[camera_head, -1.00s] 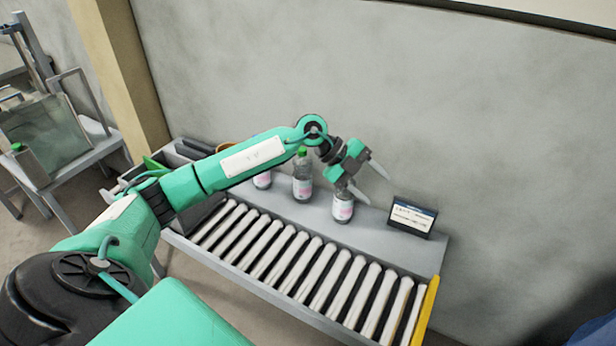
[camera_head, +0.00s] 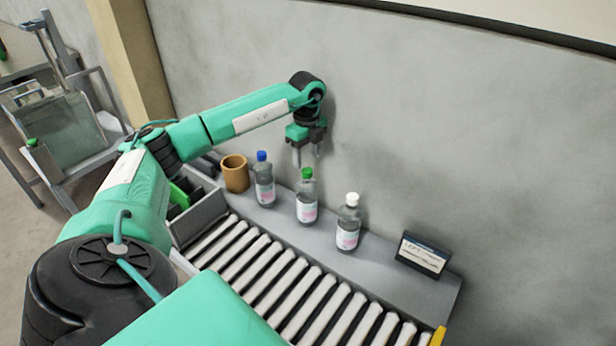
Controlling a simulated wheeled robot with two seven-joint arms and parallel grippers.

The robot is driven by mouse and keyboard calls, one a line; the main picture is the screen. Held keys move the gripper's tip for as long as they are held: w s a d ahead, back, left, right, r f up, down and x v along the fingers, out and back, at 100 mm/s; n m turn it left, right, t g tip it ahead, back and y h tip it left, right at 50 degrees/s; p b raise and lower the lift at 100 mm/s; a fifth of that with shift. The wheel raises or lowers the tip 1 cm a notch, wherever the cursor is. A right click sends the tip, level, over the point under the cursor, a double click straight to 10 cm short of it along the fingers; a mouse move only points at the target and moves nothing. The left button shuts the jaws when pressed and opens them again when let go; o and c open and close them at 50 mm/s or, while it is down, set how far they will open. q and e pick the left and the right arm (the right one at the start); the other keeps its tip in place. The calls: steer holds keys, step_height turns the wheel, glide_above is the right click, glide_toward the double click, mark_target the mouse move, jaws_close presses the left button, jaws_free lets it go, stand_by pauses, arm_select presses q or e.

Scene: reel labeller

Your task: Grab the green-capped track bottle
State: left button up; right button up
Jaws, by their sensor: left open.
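The green-capped bottle (camera_head: 307,197) stands upright on the grey ledge behind the rollers, in the middle of three bottles. It is clear with a white and pink label. A blue-capped bottle (camera_head: 264,182) stands to its left and a white-capped bottle (camera_head: 348,224) to its right. My left gripper (camera_head: 306,160) is open and empty, fingers pointing down, above and behind the green cap. The picture does not show clearly whether its fingertips touch the bottle. My right gripper is not in view.
A roller track (camera_head: 274,276) runs in front of the ledge. A brown cup (camera_head: 235,174) stands left of the bottles, and a small sign (camera_head: 422,256) stands at the right. The wall rises close behind. Another green-capped bottle (camera_head: 40,158) stands on a side stand at the far left.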

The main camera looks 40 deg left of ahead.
mark_target(307, 170)
arm_select(q)
step_height(307, 170, down, 2)
steer(key=shift+s+f, duration=0.1)
step_height(307, 170, down, 4)
steer(key=shift+f+p, duration=0.25)
steer(key=shift+p, duration=0.05)
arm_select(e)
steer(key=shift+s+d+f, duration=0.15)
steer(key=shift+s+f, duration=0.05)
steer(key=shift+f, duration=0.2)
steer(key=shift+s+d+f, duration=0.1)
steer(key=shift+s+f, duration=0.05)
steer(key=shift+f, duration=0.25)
arm_select(q)
steer(key=c, duration=0.7)
jaws_close()
